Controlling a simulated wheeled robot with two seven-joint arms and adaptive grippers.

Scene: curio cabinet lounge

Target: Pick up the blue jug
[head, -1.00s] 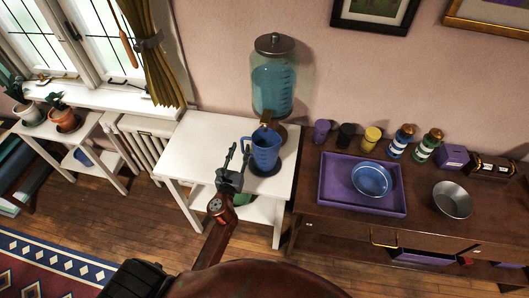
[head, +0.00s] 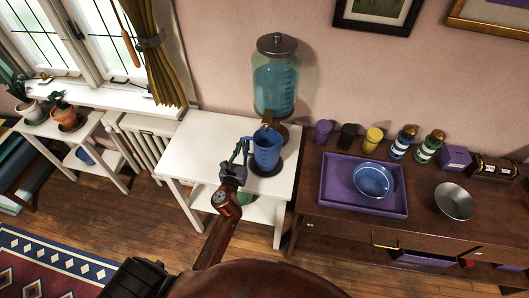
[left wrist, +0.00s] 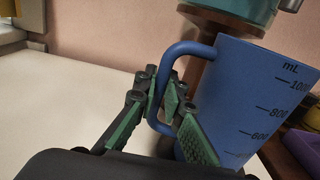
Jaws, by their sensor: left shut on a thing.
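The blue jug (head: 267,150) stands upright on the white table (head: 205,135), under the tap of the glass water dispenser (head: 275,85). In the left wrist view the jug (left wrist: 245,95) shows black volume marks, and its handle faces my gripper. My left gripper (head: 240,155) is at the handle, on the jug's left side. In the left wrist view the green-padded fingers of my left gripper (left wrist: 160,108) are shut on the handle, one on each side of it. My right gripper is not in view.
A dark wooden sideboard (head: 330,227) to the right holds a purple tray (head: 336,190) with a blue bowl (head: 373,180), a metal bowl (head: 454,201), cups and striped jars. The white table's left part is clear. The dispenser stands close behind the jug.

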